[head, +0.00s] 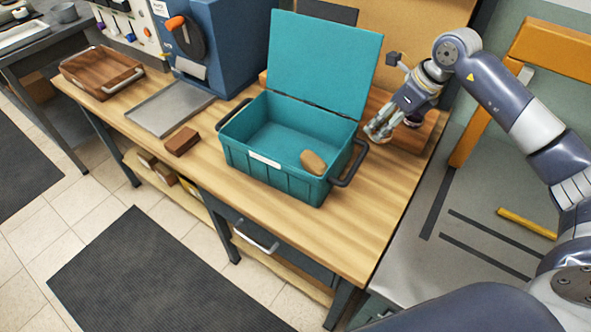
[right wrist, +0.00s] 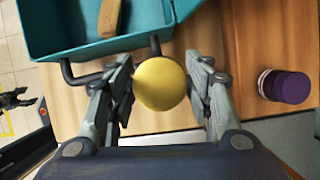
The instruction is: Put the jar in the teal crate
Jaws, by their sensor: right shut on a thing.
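The teal crate (head: 240,160) stands on the wooden bench with its lid (head: 325,62) raised at the back. A brown rounded block (head: 313,162) lies in its right end. My right gripper (head: 378,132) is just outside the crate's right side, low over the bench. In the right wrist view, a jar with a round gold lid (right wrist: 160,83) sits between its two fingers, and the gripper is shut on it. The jar's body is hidden under the lid. The crate's near edge (right wrist: 105,48) shows beyond it.
A purple-lidded jar (right wrist: 285,86) stands to the right in the right wrist view. The crate's dark handle (head: 350,166) juts toward my gripper. A small brown block (head: 182,141), metal tray (head: 170,106), blue machine (head: 232,45) and wooden tray (head: 100,72) occupy the bench's left.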

